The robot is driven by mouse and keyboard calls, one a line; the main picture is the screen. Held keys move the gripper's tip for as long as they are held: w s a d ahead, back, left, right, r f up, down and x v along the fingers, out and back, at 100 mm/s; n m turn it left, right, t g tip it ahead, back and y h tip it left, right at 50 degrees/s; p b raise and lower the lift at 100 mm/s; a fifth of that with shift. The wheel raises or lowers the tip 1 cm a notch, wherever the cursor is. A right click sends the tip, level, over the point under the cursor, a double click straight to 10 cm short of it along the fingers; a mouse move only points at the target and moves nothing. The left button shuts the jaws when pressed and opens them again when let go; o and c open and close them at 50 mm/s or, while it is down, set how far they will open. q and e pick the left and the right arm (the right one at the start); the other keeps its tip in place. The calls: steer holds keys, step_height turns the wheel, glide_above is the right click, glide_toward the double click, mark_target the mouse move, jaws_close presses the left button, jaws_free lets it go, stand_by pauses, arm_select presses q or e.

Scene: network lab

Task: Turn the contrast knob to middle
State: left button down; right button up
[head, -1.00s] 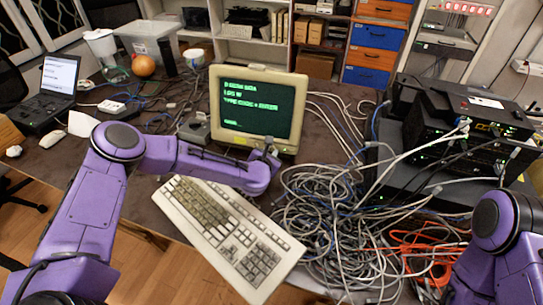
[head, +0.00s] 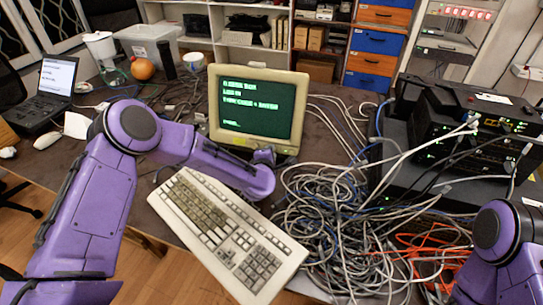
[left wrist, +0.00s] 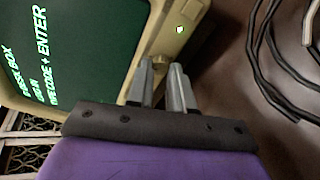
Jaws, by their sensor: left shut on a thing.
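The beige CRT monitor (head: 259,146) shows green text on its screen. Its lower front bezel also shows in the left wrist view (left wrist: 190,12), with a small lit green light (left wrist: 180,29). My left gripper (left wrist: 161,66) is at the bezel's lower edge, its two metal fingers close together. It is shut on the contrast knob (left wrist: 160,60), a small part mostly hidden between the fingertips, so its pointing angle cannot be read. In the head view my left gripper (head: 264,156) is at the monitor's lower right front. My right arm shows at the lower right, but its gripper is out of view.
A beige keyboard (head: 228,235) lies in front of the monitor, below my left forearm. A heap of grey cables (head: 330,220) lies to its right. Black network equipment (head: 470,130) stands at the right. A laptop (head: 50,90) is at the far left.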

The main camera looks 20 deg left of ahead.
arm_select(q)
steer(key=shift+d+m+b, duration=0.15)
steer(key=shift+m+b, duration=0.2)
steer(key=shift+m, duration=1.65)
steer(key=shift+f, duration=0.1)
steer(key=c, duration=1)
jaws_free()
steer(key=shift+s, duration=0.15)
steer(key=b+v, duration=0.1)
steer(key=v, duration=0.9)
steer(key=shift+s, duration=0.25)
